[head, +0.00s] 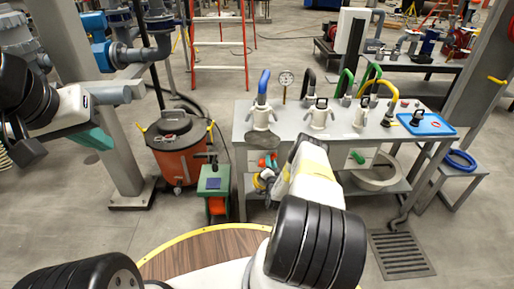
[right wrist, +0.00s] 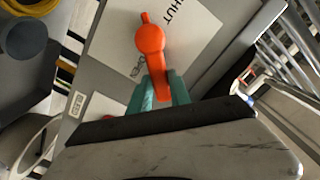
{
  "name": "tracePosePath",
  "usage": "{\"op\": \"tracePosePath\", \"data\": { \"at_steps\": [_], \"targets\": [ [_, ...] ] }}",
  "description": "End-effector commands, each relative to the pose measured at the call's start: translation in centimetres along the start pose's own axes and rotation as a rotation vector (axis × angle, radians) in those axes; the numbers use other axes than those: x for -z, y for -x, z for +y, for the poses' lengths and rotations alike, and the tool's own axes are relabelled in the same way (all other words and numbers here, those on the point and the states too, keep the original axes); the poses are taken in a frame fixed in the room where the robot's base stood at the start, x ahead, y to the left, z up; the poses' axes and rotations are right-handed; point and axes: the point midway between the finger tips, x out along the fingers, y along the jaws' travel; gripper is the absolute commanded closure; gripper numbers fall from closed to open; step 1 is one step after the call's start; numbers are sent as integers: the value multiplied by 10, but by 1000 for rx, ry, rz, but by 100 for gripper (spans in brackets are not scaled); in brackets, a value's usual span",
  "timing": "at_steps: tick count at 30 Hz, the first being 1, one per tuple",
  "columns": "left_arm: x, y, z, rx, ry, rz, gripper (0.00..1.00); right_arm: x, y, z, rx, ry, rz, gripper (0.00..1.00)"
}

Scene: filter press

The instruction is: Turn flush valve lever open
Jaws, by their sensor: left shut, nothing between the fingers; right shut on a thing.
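The orange flush valve lever (right wrist: 150,42) shows in the right wrist view, with a round hub and a short pointer toward the top. It sits on a grey panel over a white label (right wrist: 190,32) with the word SHUT at its upper right. In the head view, my right arm hides much of this spot at the bench front. My left gripper (head: 93,138) is shut and empty at the left, far from the lever.
A floor grate (head: 402,256) lies at lower right.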

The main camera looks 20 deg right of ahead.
Motion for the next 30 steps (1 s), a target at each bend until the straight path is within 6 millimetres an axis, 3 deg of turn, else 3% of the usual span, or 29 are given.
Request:
{"op": "tracePosePath", "data": {
  "at_steps": [18,19,22,30],
  "targets": [
    [0,0,0,0,0,0,100,-1,1,4,-3,-46,-3,100],
    [0,0,0,0,0,0,100,-1,1,4,-3,-46,-3,74],
    [0,0,0,0,0,0,100,-1,1,4,-2,-45,-2,55],
    [0,0,0,0,0,0,100,0,0,3,-1,-43,-1,55]
  ]
}}
